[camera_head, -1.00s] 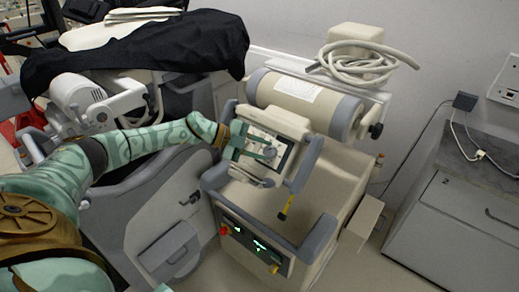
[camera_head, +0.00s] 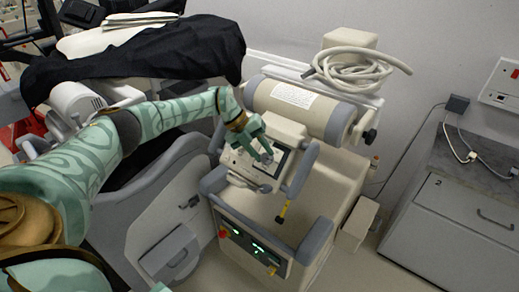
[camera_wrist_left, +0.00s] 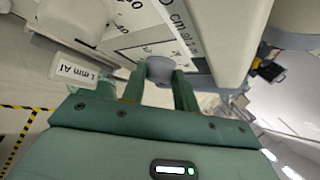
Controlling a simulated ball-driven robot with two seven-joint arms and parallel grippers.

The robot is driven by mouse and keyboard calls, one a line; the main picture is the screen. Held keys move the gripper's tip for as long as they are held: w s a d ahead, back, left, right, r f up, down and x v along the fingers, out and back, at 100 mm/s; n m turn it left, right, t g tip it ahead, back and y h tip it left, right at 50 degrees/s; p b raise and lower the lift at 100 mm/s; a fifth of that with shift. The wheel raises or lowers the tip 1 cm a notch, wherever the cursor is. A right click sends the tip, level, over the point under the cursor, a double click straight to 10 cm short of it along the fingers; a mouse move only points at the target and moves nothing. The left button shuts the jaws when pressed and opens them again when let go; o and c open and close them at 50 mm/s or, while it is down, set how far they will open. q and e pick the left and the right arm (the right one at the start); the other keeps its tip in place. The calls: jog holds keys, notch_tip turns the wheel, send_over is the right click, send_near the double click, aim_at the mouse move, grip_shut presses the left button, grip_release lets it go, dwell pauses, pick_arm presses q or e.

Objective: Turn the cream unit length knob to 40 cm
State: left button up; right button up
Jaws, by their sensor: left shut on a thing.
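The cream unit (camera_head: 284,128) has a tilted white panel with a grey frame, in the middle of the head view. A small grey round knob (camera_wrist_left: 160,67) stands on its panel, which in the left wrist view shows large black print including "cm". My left gripper (camera_wrist_left: 160,82) has its two green fingers on either side of the knob and is shut on it. In the head view the left gripper (camera_head: 265,155) comes down onto the panel from the upper left and partly covers the knob. The knob's pointer and set value cannot be read. My right gripper is not in view.
A cream cylinder (camera_head: 299,107) lies behind the panel, with a coiled hose (camera_head: 355,72) above it. A black-draped cart (camera_head: 140,50) stands at the left. A control box with a red button (camera_head: 223,233) is below. A grey cabinet (camera_head: 465,195) stands at the right.

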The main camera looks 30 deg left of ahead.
pick_arm(q)
jog(key=shift+d+m+g+y, duration=0.15)
jog(key=shift+m+g+y, duration=0.15)
jog(key=shift+m, duration=0.1)
jog(key=shift+f, duration=0.1)
jog(key=o, duration=1)
jog(key=v, duration=1.6)
jog(key=shift+r, duration=0.25)
